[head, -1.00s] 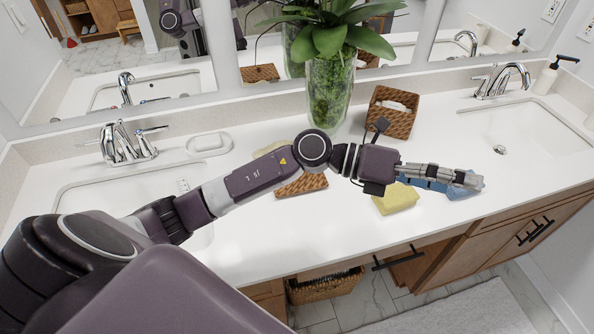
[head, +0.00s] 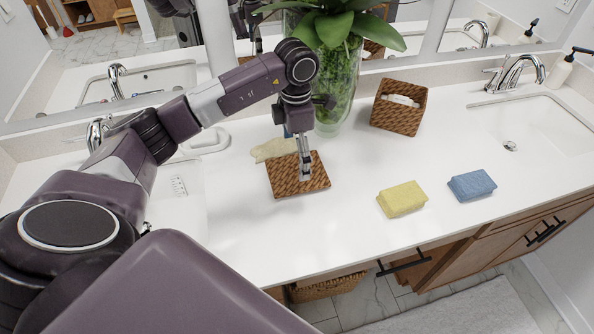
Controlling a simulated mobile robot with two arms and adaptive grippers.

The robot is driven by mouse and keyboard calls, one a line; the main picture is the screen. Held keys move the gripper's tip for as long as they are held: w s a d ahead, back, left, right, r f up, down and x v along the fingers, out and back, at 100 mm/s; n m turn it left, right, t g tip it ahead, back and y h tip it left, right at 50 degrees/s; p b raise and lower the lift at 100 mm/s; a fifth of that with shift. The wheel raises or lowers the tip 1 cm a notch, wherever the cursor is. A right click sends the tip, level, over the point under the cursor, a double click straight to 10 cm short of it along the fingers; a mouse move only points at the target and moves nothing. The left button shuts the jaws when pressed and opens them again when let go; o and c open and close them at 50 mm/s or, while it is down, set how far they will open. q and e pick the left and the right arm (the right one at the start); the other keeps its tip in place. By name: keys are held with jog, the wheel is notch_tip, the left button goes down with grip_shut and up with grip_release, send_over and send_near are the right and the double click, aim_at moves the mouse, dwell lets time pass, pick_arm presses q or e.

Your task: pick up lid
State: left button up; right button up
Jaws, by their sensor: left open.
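A flat brown woven piece, which looks like the lid (head: 284,186), lies on the white counter below the plant vase. My left gripper (head: 305,175) points down over the middle of it, with its fingertips at or just above its surface. The gripper is open and seen nearly edge-on, so the gap between the fingers is hard to see. I cannot tell whether the fingers touch the lid. A pale patch shows beside the fingers, partly hidden by them. My right gripper is not in view.
A cream cloth-like item (head: 272,150) lies against the lid's back edge. A glass vase with a plant (head: 338,85) stands close behind my arm. The front counter is clear.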

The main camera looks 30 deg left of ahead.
aim_at(297, 166)
pick_arm(q)
notch_tip(297, 166, down, 4)
jog(key=shift+d+r+p, duration=0.1)
jog(key=shift+r+p, duration=0.05)
jog(key=shift+p, duration=0.65)
jog(key=shift+f, duration=0.4)
